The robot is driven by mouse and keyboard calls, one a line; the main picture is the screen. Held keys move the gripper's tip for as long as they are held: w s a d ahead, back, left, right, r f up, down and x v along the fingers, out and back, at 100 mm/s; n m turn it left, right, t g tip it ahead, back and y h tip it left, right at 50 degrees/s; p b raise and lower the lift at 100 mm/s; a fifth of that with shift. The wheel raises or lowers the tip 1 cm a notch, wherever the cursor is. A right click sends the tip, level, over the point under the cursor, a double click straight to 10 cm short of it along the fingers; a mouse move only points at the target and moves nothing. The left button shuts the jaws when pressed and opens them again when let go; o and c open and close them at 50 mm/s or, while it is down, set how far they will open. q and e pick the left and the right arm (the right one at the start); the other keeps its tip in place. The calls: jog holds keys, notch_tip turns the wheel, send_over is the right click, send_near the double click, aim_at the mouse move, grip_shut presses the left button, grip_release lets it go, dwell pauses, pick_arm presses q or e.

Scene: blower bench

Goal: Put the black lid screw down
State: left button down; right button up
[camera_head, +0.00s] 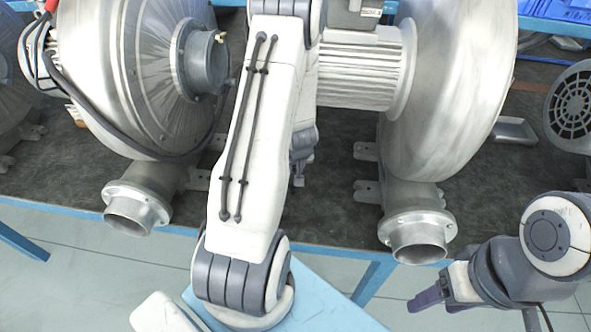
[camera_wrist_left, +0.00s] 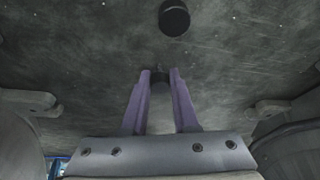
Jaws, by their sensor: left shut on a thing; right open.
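My left gripper (camera_wrist_left: 159,84) has its two purple fingers shut on a small dark piece, the black lid screw (camera_wrist_left: 160,77), in the left wrist view. Only a little of the screw shows between the fingertips; the height above the bench is hard to tell. A separate black cylinder (camera_wrist_left: 174,18) is on the dark bench top beyond the fingertips. In the head view my left arm hides most of the area between the two blowers, and the screw is not visible there. My right gripper (camera_head: 426,299) is open at the lower right, in front of the bench and away from the screw.
A left blower (camera_head: 120,75) and a right blower (camera_head: 452,90) stand on the dark bench mat (camera_head: 330,205), with outlet pipes over the blue front edge. A small grey tray (camera_head: 515,130) and a grilled motor (camera_head: 574,108) are at the right. Open mat shows between the blowers.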

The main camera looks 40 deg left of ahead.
pick_arm(q)
jog(key=shift+f, duration=0.3)
jog(key=c, duration=0.7)
grip_release()
